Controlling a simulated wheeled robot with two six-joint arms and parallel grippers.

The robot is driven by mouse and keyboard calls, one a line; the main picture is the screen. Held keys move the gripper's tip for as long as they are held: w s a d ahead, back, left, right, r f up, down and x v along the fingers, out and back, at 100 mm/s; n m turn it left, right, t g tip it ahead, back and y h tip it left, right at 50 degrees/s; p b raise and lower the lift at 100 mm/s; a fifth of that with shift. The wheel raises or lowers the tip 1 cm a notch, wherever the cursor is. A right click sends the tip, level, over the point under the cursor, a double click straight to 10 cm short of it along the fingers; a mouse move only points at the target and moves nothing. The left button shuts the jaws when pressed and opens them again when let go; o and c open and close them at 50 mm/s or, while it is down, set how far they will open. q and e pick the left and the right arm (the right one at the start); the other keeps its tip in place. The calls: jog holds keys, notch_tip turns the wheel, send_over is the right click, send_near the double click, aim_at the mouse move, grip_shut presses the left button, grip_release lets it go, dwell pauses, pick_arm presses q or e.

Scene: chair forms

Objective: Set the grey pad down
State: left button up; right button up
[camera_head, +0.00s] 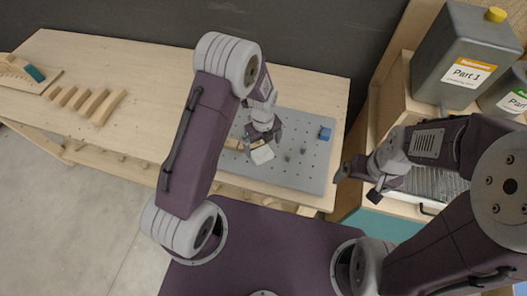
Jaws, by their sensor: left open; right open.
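A pale grey block (262,155), which looks like the grey pad, is at the grey perforated board (315,172) on the workbench. My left gripper (262,142) is over the board, open, right beside the pad. The gripper hides part of the pad, and I cannot tell whether they touch. My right gripper (357,184) is open and empty, off the board's right side near the bench's front right corner.
A blue block (325,134) and small dark pegs (288,157) are on the board. A wooden piece (233,144) lies left of the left gripper. Grey canisters (463,55) stand at the right. The bench middle-left is clear.

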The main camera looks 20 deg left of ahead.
aim_at(262, 153)
pick_arm(q)
jog(key=shift+f, duration=0.5)
jog(key=shift+a+f, duration=0.35)
jog(key=shift+a, duration=0.05)
notch_tip(262, 153, down, 4)
jog(key=shift+s+d+r+p, duration=0.1)
jog(key=shift+p, duration=1)
jog(key=shift+d+f, duration=0.1)
jog(key=shift+f, duration=0.45)
jog(key=shift+c, duration=0.9)
jog(key=c, duration=1.2)
pick_arm(e)
jog(key=r, duration=0.2)
jog(key=shift+a+r, duration=0.3)
jog(key=shift+r, duration=0.05)
